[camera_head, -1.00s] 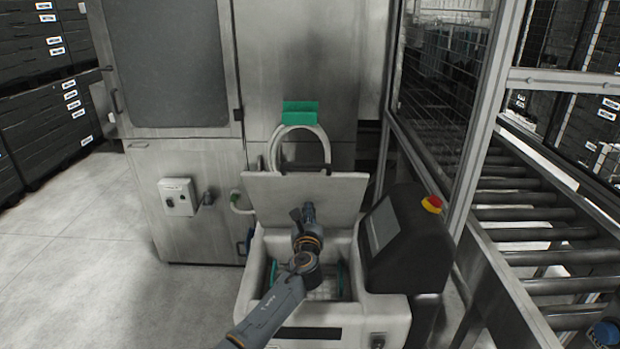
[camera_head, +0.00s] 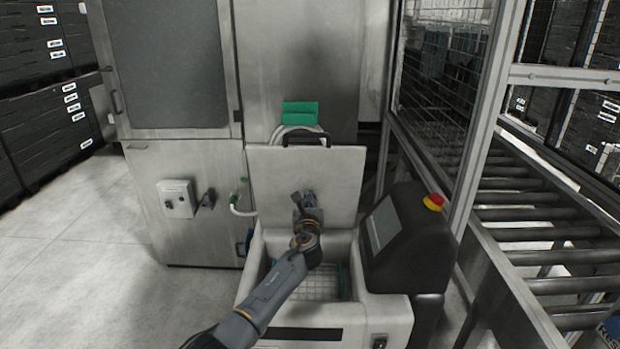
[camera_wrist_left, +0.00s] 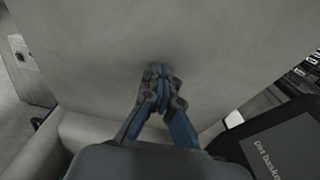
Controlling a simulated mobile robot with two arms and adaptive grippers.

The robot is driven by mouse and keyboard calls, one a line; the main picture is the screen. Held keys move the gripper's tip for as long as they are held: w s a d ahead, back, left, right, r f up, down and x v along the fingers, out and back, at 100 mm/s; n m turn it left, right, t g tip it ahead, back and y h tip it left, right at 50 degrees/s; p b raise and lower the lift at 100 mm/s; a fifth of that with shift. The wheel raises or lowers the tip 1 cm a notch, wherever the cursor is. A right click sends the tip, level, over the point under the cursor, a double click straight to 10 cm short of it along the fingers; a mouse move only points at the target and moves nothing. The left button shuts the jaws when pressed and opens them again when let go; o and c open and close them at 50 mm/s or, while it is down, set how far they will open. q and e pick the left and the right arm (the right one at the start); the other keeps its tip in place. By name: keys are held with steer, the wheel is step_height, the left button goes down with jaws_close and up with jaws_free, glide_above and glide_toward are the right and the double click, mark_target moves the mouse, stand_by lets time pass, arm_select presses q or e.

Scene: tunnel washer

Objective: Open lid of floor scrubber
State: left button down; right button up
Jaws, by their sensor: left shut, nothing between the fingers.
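The floor scrubber (camera_head: 377,312) stands in front of the steel cabinet. Its pale lid (camera_head: 340,178) is raised to near upright at the back, with a dark handle at its top edge. The tub below is uncovered and shows a wire basket (camera_head: 316,284). My left gripper (camera_head: 305,196) is shut and empty, in front of the lid's inner face. In the left wrist view the closed fingertips (camera_wrist_left: 162,72) are at or very near the lid's face (camera_wrist_left: 215,50); contact cannot be told for certain. My right gripper is not seen.
The scrubber's dark control console (camera_head: 405,240) with a red knob (camera_head: 434,202) stands right of the tub. A mesh fence and a roller conveyor (camera_head: 540,230) are at right. A steel cabinet (camera_head: 190,190) is behind at left. Floor at left is clear.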

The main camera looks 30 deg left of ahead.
arm_select(q)
steer(key=shift+b+x, duration=1.2)
steer(key=shift+x, duration=0.5)
steer(key=shift+r+b+x, duration=0.25)
steer(key=shift+b+x, duration=0.85)
steer(key=shift+x, duration=0.15)
steer(key=shift+w+a+r, duration=0.2)
steer(key=shift+w+r, duration=0.05)
steer(key=shift+w, duration=0.3)
steer(key=p+v, duration=1.2)
steer(key=v, duration=0.3)
steer(key=shift+s+p, duration=0.35)
steer(key=shift+s, duration=0.05)
steer(key=shift+d+f, duration=0.1)
steer(key=shift+d, duration=0.05)
